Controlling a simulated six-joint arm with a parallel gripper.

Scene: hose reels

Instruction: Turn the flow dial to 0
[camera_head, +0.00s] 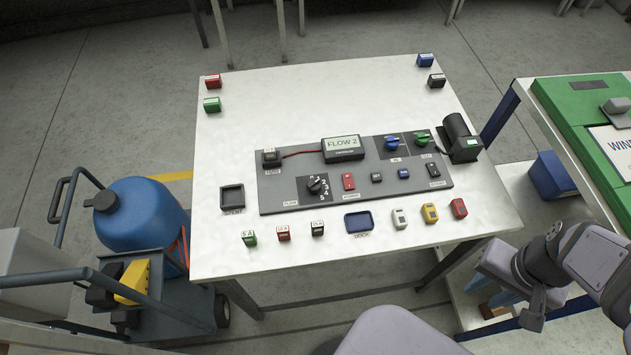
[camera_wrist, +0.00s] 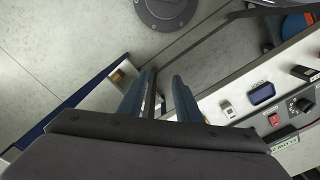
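The flow dial (camera_head: 317,184) is a black round knob on the grey panel (camera_head: 275,200), with numbers around its right side. The small display (camera_head: 343,147) above it reads "FLOW 2". The exact pointer direction is too small to read. The dial also shows at the right edge of the wrist view (camera_wrist: 303,105). My gripper (camera_head: 490,290) is off the table's front right corner, well apart from the dial. In the wrist view its two blue fingers (camera_wrist: 160,85) stand apart with nothing held between them.
The panel also bears a red switch (camera_head: 348,181), blue and green valve knobs and small buttons. Several coloured blocks and a blue tray (camera_head: 359,222) lie along the front. A black cylinder (camera_head: 460,135) stands at the panel's right end. A green-topped table (camera_head: 580,110) is at right.

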